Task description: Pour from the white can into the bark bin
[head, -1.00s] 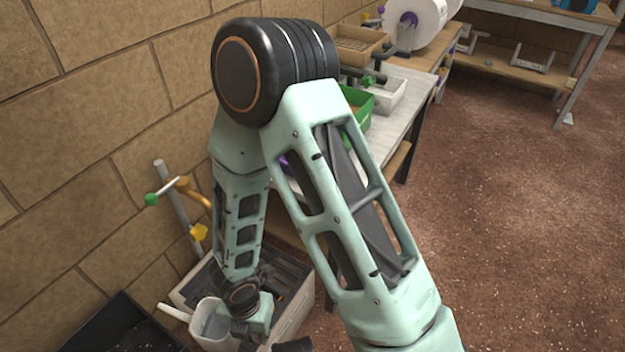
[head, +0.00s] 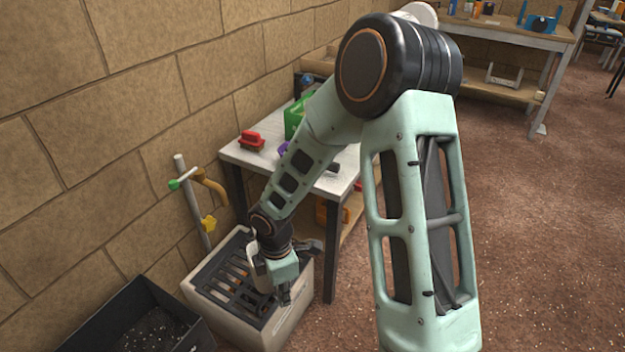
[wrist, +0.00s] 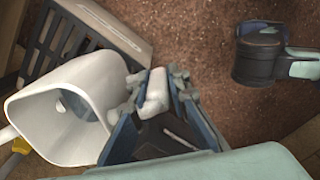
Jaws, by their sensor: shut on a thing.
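My gripper (head: 285,292) is shut on the handle of the white can (wrist: 88,85), with the white handle between the fingers in the wrist view. In the head view only a strip of the white can (head: 259,272) shows beside my wrist, above the grated box. The wrist view looks into its open mouth; its exact tilt and contents are unclear. A black bin (head: 112,318) with dark, speckled loose material stands on the floor at lower left. It appears to be the bark bin. The can is to the right of it, apart.
A pale box with a dark slotted grate (head: 222,283) stands beneath my gripper. A pipe with green and yellow fittings (head: 192,200) runs along the brick wall. A white-topped table (head: 250,160) with a red tool and green bin stands behind. Open floor lies right.

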